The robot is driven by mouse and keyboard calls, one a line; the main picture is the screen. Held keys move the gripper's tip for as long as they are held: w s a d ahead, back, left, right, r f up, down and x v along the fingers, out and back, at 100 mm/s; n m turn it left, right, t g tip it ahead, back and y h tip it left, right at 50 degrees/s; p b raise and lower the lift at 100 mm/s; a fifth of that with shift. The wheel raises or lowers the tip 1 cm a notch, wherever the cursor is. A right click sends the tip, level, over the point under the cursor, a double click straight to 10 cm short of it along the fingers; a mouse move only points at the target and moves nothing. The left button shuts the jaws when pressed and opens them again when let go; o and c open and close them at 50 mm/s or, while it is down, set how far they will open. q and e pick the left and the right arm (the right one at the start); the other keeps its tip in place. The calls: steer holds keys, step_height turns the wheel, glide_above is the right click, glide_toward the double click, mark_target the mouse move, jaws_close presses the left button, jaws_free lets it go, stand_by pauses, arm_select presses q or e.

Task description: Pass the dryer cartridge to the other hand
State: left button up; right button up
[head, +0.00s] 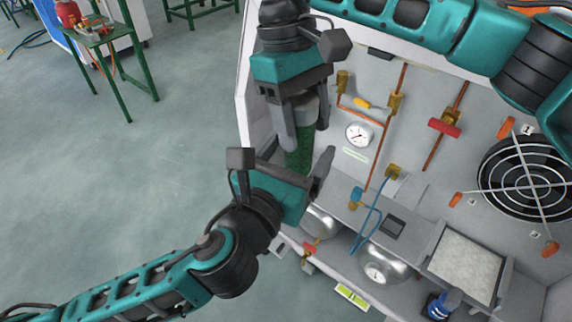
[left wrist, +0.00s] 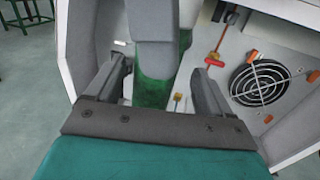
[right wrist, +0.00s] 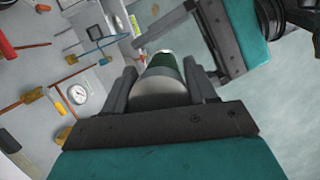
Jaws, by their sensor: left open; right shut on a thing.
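The dryer cartridge is a green cylinder (head: 297,158) with a pale grey end, upright or nearly so in the head view. My right gripper (head: 303,131) is shut on its grey upper part; the right wrist view shows the pale end (right wrist: 160,92) between the fingers. My left gripper (head: 296,163) is open at the lower green part, from below. In the left wrist view the green body (left wrist: 152,90) stands between the two spread fingers, with a gap on each side. The cartridge's lower end is partly hidden by my left gripper.
The open generator cabinet is on the right, with a pressure gauge (head: 359,135), copper pipes, a red-handled valve (head: 444,127), a fan (head: 525,177) and a white filter panel (head: 467,262). A green table (head: 97,40) stands far back left. The floor at left is clear.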

arm_select(q)
steer(key=shift+w+d, duration=0.1)
steer(key=shift+w, duration=0.1)
steer(key=shift+s+d, duration=0.15)
steer(key=c, duration=1.3)
arm_select(e)
steer(key=shift+a, duration=0.1)
arm_select(q)
steer(key=shift+r, duration=0.1)
steer(key=shift+c, duration=0.4)
arm_select(e)
steer(key=o, duration=1.4)
